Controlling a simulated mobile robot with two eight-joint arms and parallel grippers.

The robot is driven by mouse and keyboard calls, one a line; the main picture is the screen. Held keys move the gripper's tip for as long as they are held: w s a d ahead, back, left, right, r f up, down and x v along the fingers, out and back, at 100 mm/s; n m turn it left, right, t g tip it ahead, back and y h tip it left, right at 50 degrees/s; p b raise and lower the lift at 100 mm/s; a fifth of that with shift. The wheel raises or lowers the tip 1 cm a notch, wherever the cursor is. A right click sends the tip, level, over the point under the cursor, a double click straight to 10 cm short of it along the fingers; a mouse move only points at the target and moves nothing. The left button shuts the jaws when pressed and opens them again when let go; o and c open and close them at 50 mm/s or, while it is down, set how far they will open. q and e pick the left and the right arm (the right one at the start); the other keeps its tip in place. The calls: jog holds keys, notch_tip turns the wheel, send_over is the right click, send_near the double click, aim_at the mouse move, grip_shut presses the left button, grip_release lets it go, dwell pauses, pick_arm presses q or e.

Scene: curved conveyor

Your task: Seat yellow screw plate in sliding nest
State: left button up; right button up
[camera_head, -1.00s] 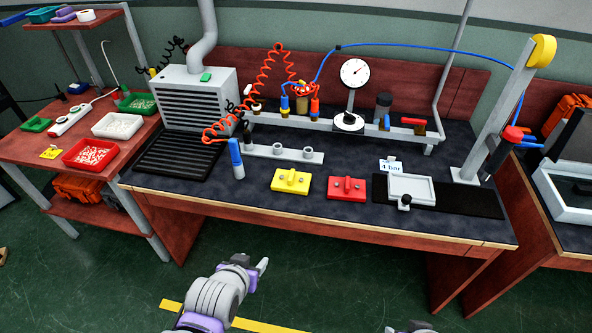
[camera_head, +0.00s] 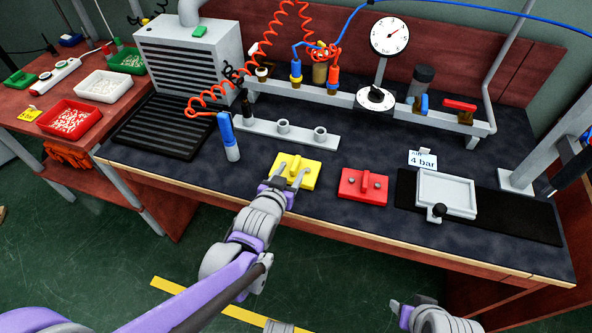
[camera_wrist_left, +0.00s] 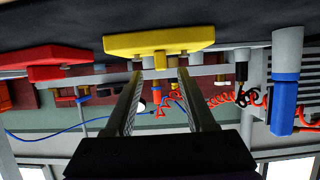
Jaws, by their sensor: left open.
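The yellow screw plate (camera_head: 296,170), with a raised handle and a screw on either side, lies flat on the dark bench top. My left gripper (camera_head: 291,176) is open over its front, with a finger on either side of the handle. In the left wrist view, which is upside down, the yellow plate (camera_wrist_left: 160,41) is just beyond the open fingers; contact is unclear. The sliding nest (camera_head: 446,191), a light grey framed tray with a black knob, sits empty on a black rail. My right gripper (camera_head: 408,306) is only partly in view at the bottom edge.
A red plate (camera_head: 363,185) lies between the yellow plate and the nest. A blue-and-white bottle (camera_head: 229,138) stands left of the yellow plate, and a grey bar with sockets (camera_head: 282,131) lies behind it. The "4 bar" card (camera_head: 423,160) stands behind the nest.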

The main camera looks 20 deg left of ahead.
aim_at(295, 163)
pick_arm(q)
jog(key=x, duration=0.2)
jog(key=b+x, duration=0.1)
jog(key=x, duration=0.2)
jog(key=shift+w+a+r, duration=0.1)
jog(key=shift+w+a, duration=0.05)
jog(key=shift+w, duration=0.25)
grip_shut()
dwell(1.0)
